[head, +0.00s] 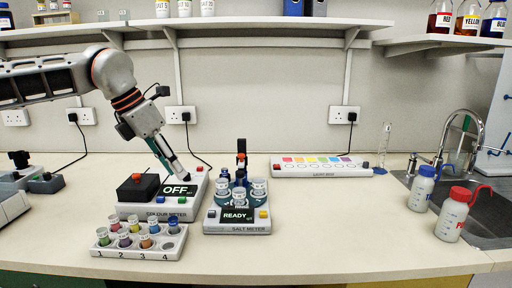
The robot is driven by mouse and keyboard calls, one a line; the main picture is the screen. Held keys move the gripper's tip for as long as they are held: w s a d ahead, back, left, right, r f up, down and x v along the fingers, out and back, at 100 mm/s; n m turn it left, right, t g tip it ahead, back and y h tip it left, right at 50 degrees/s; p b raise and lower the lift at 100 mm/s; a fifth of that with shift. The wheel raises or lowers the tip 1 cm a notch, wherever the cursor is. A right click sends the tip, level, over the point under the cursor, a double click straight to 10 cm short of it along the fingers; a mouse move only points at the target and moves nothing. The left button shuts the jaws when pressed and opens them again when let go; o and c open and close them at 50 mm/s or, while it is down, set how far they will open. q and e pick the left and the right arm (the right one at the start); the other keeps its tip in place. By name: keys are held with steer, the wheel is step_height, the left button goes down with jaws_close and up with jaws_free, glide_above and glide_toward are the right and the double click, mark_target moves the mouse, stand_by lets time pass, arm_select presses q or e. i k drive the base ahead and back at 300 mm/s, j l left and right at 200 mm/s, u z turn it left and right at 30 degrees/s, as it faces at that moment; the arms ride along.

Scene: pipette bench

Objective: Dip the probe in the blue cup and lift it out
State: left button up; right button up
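My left gripper (183,176) points down and to the right over the colour meter (150,210), whose display reads OFF. Its fingertips are close to the back of the display, and I cannot tell whether they are apart or touching something. The salt meter (237,228), reading READY, stands to the right and carries several pale-topped cups (259,187). An upright dark and orange piece (241,158), possibly the probe, rises behind them. A blue vial (173,225) sits in the numbered rack in front; whether it is the blue cup is unclear. My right gripper is out of view.
The vial rack (143,250) is near the front edge, with an empty slot at 4. A strip with coloured squares (320,167) lies at the back. Blue and red-capped bottles (453,216) stand by the sink (485,205). The centre-right counter is clear.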

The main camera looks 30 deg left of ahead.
mark_target(242, 161)
steer(key=i, duration=0.9)
